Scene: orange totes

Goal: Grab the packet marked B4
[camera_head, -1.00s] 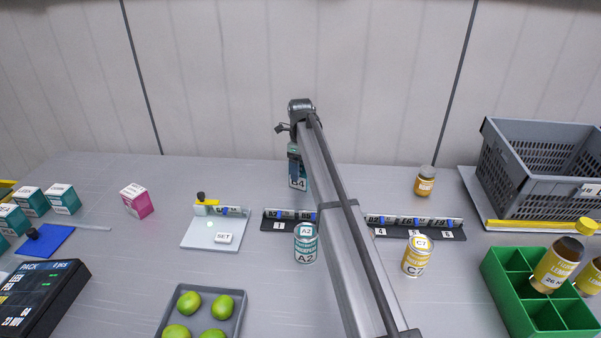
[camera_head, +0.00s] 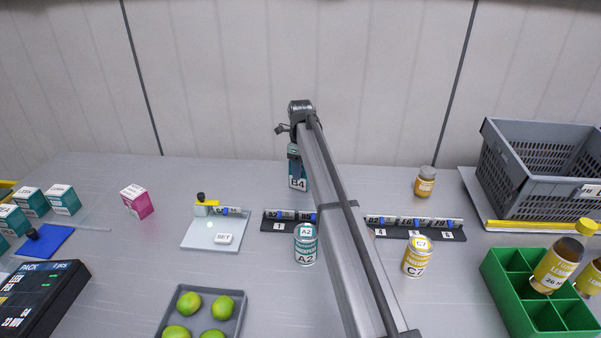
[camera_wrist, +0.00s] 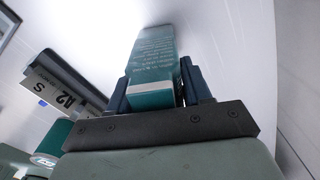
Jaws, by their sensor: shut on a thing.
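The packet marked B4 (camera_head: 298,182) is a teal and white box standing upright at the back of the table, near the wall. My gripper (camera_head: 293,152) is above it, with its fingers at the packet's upper part. In the wrist view the teal packet (camera_wrist: 154,75) sits between the two dark fingers of my gripper (camera_wrist: 158,92), which is shut on it. My arm hides part of the packet's right side in the head view. I cannot tell whether the packet's base touches the table.
A teal can marked A2 (camera_head: 306,245) and a yellow can marked C7 (camera_head: 417,257) stand in front of the black label rails (camera_head: 290,222). An orange-brown jar (camera_head: 425,183) stands at the back right. A grey crate (camera_head: 540,150) and a green divided box (camera_head: 520,285) are at right.

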